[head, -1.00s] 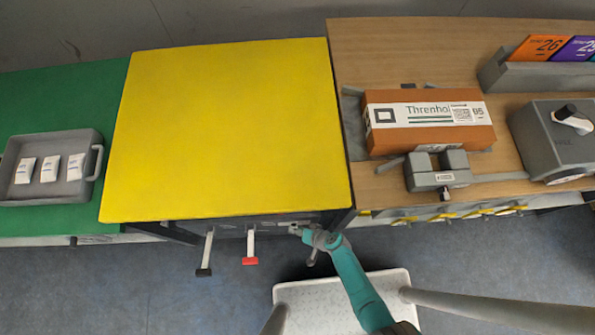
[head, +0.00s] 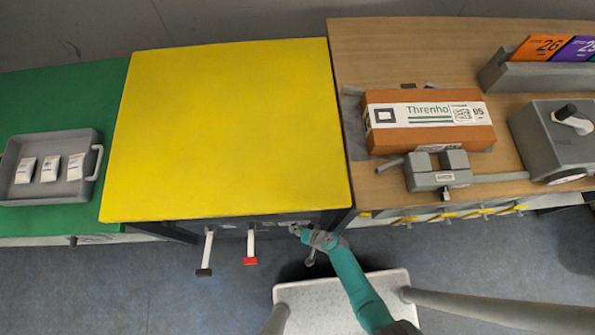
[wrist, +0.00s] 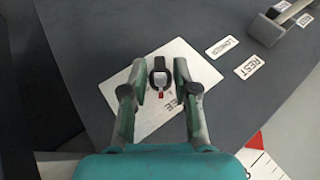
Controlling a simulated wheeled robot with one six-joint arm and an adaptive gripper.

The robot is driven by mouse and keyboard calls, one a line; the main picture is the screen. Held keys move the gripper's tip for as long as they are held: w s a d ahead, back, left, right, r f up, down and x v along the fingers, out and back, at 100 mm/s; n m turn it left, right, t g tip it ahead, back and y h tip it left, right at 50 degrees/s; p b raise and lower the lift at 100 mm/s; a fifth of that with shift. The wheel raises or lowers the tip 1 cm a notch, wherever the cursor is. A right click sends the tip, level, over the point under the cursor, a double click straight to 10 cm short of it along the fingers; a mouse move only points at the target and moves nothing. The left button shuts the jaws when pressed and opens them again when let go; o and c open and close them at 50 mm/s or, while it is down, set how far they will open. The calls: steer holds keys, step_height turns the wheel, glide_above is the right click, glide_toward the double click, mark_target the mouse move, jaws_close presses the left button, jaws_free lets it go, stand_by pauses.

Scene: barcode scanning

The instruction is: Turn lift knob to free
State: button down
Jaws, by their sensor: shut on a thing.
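The lift knob (wrist: 159,72) is a small dark knob with a pale centre and a red pointer mark, in the middle of the wrist view. It stands on a white label plate (wrist: 150,127) on a grey panel. The red mark points toward the bottom of the picture, near lettering that ends in "EE"; the rest is covered. My gripper (wrist: 160,82) is shut on the knob, one finger on each side. In the head view my gripper (head: 298,230) is at the front edge of the yellow table, near its right corner. The knob is too small to make out there.
The yellow lift table (head: 230,130) is bare. Two levers, one black-tipped (head: 205,252) and one red-tipped (head: 251,247), stick out left of my gripper. The wrist view shows a "REST" label (wrist: 250,66) and a grey handle (wrist: 268,28). A boxed parcel (head: 430,140) lies on the wooden bench.

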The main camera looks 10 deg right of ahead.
steer(key=shift+a+r+h, duration=0.1)
steer(key=shift+a+h, duration=0.1)
steer(key=shift+h, duration=0.5)
steer(key=shift+a+n+h, duration=0.2)
steer(key=shift+n+h, duration=0.3)
steer(key=shift+h, duration=1.1)
steer(key=shift+a+g+h, duration=0.2)
steer(key=shift+g+h, duration=0.1)
steer(key=shift+h, duration=0.8)
steer(key=c, duration=1.2)
jaws_free()
steer(key=shift+r, duration=0.1)
steer(key=v, duration=1.2)
